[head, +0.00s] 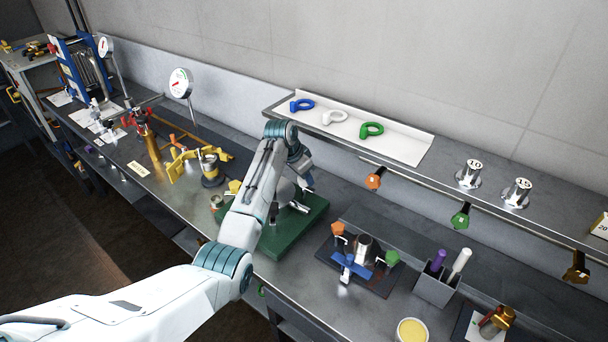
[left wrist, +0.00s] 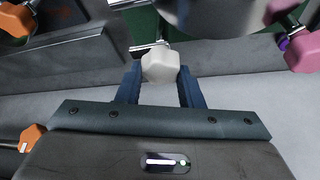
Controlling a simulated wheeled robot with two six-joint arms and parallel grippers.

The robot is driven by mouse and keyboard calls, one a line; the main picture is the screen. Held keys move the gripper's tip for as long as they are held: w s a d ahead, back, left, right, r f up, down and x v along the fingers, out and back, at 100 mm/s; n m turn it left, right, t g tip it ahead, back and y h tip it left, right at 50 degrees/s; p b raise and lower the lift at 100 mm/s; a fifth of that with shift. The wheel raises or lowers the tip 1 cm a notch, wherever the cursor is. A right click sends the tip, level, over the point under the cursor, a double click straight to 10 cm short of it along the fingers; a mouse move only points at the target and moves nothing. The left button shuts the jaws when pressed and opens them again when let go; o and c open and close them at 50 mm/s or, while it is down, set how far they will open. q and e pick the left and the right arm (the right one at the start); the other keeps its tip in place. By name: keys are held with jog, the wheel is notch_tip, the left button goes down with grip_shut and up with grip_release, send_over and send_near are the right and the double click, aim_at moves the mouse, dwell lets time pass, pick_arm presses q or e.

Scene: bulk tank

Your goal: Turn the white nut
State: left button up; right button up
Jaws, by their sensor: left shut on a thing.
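The white nut (left wrist: 160,66) is a pale six-sided knob in the left wrist view, on a short metal stem. My left gripper (left wrist: 160,76) has its two dark blue fingers on either side of the nut and is shut on it. In the head view my left gripper (head: 303,180) is at the back of the green base (head: 290,238), largely hidden by my own arm. I cannot make out the white nut there. My right gripper is in no view.
A pink nut (left wrist: 302,48) and an orange nut (left wrist: 15,20) flank the white one. The shelf (head: 408,147) with blue, white and green ring pieces overhangs behind. A small stand with a blue handle (head: 350,267) and a pen box (head: 434,288) are to the right.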

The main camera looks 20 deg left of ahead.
pick_arm(q)
jog(key=shift+r+n+p, duration=0.25)
jog(key=shift+n+p, duration=0.55)
jog(key=shift+p, duration=0.05)
jog(key=shift+n+t+y+p, duration=0.3)
jog(key=shift+n+y+p, duration=0.4)
jog(key=shift+n+p, duration=0.4)
jog(key=shift+f+n+y+p, duration=0.1)
jog(key=shift+n+y+p, duration=0.35)
jog(key=shift+n, duration=0.65)
jog(key=shift+n+p, duration=0.3)
jog(key=shift+n, duration=0.4)
jog(key=shift+y, duration=0.25)
jog(key=o, duration=1)
jog(key=shift+c, duration=0.2)
